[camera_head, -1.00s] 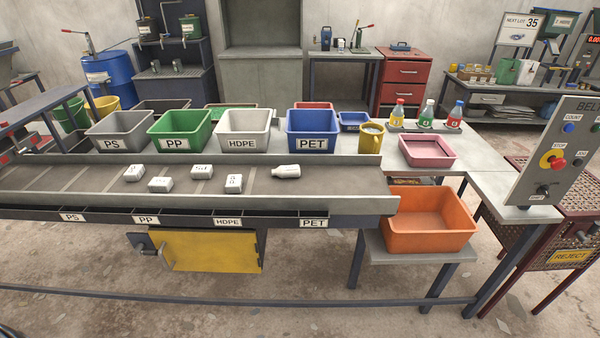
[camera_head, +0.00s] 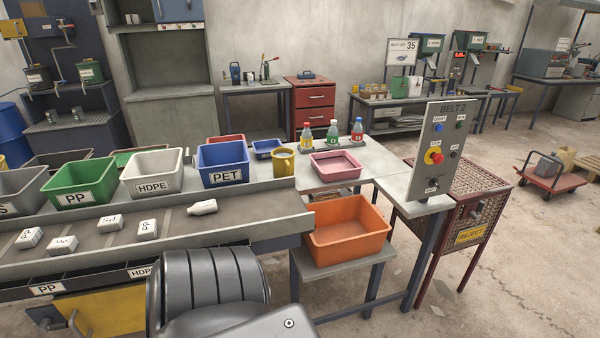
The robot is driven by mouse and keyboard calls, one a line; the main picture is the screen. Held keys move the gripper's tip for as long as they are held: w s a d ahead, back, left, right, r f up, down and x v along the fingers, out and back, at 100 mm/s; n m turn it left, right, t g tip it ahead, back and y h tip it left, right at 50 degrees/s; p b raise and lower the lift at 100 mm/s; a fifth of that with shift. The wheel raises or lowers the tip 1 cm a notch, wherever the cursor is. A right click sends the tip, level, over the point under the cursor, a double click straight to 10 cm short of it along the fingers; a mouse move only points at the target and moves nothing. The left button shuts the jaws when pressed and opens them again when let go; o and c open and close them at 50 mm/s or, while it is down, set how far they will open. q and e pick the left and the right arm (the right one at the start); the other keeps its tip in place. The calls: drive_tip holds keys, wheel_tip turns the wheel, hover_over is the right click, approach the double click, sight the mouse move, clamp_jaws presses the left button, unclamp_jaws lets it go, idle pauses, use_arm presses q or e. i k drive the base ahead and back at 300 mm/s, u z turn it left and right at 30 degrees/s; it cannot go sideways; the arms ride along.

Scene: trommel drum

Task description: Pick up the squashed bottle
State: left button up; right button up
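A white squashed bottle (camera_head: 203,207) lies on its side on the grey conveyor belt (camera_head: 178,219), in front of the blue PET bin (camera_head: 222,164). Several white labelled blocks lie on the belt to its left, the nearest one (camera_head: 148,228) a short way from the bottle. A dark grey rounded part of my own arm shows at the bottom centre, in front of the belt's near edge. Neither gripper's fingers are in view.
An orange bin (camera_head: 347,230) stands on a low stand right of the belt's end. A control panel (camera_head: 436,150) rises at the right, by a mesh reject cage (camera_head: 462,193).

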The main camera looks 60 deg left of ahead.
sight(209, 205)
drive_tip(key=z, duration=1.05)
drive_tip(key=k, duration=2.35)
drive_tip(key=u, duration=0.3)
